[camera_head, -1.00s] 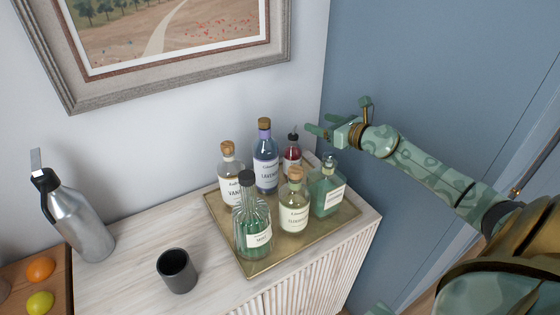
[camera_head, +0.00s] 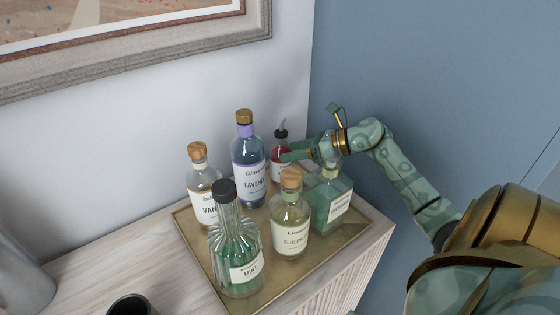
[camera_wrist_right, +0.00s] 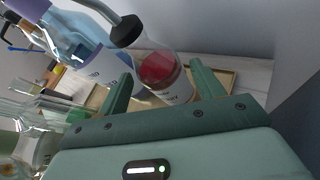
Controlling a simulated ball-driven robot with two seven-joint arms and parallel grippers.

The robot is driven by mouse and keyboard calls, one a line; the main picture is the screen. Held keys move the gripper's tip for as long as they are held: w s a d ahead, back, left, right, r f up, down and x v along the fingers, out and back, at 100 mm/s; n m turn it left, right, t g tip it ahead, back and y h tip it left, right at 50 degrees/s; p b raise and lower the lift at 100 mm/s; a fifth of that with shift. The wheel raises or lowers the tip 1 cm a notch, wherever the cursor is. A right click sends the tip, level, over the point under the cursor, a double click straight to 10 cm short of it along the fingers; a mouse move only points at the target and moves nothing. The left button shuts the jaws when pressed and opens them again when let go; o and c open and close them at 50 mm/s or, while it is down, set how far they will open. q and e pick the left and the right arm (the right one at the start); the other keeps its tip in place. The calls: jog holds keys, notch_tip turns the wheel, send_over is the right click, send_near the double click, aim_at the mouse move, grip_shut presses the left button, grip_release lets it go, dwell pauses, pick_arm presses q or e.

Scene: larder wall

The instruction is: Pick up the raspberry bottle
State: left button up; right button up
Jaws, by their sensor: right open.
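The raspberry bottle (camera_head: 279,160), with red contents, a white label and a black pourer top, stands upright at the back right of the brass tray (camera_head: 207,262). My right gripper (camera_head: 289,150) is open just right of the bottle, its fingers pointing left towards it. In the right wrist view the bottle (camera_wrist_right: 160,70) shows ahead, in the space between the two spread fingers, which do not look closed on it. Part of the bottle is hidden behind the fingers and the elderflower bottle in the head view. My left gripper is not in view.
Close around it stand the lavender bottle (camera_head: 248,170), the elderflower bottle (camera_head: 290,226) and a square green bottle (camera_head: 330,200) under my right wrist. Vanilla (camera_head: 202,178) and mint (camera_head: 238,255) bottles stand left. A dark cup (camera_head: 131,306) is at the front; the wall is behind.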

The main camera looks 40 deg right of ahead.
aim_at(275, 153)
jog(key=x, duration=0.6)
jog(key=shift+b, duration=0.3)
jog(key=shift+r, duration=0.15)
jog(key=c, duration=1.2)
jog(key=shift+o, duration=0.2)
jog(key=shift+r, duration=0.15)
